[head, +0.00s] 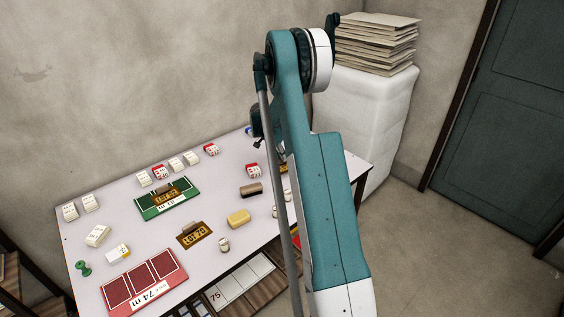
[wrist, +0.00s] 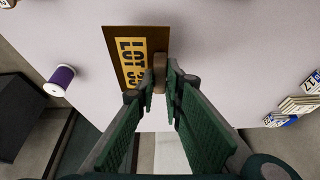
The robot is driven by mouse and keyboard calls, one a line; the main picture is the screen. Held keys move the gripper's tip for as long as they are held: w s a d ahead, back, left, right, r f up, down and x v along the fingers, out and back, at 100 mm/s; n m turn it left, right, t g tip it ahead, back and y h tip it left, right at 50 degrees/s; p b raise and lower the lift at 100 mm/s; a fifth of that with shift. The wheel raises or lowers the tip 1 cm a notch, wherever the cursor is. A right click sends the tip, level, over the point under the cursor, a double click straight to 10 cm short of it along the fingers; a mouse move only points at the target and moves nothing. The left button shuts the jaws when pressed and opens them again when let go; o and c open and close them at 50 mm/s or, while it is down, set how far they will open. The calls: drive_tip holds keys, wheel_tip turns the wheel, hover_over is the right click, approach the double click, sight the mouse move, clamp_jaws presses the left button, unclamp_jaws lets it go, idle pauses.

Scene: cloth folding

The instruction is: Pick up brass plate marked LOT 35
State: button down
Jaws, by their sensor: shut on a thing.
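The brass plate marked LOT 35 (wrist: 126,55) is in the wrist view, its label partly cut off by my finger. A wooden grip (wrist: 159,72) stands at its right edge. My gripper (wrist: 160,80) has its two green fingers on either side of this grip, shut on it. I cannot tell whether the plate touches the table or hangs just above it. In the head view my arm hides the gripper, and only a sliver of a brass piece (head: 284,167) shows beside the arm.
The white table (head: 130,235) holds a green board (head: 150,211) with a brass plate on it, another brass plate (head: 195,242), a red board (head: 170,270) and several small blocks. A purple spool (wrist: 61,78) lies left of the plate. Number cards (wrist: 300,104) are at right.

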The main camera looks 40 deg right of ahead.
wheel_tip(320, 180, up, 5)
drive_tip(key=shift+f+p, duration=0.1)
drive_tip(key=shift+p, duration=0.25)
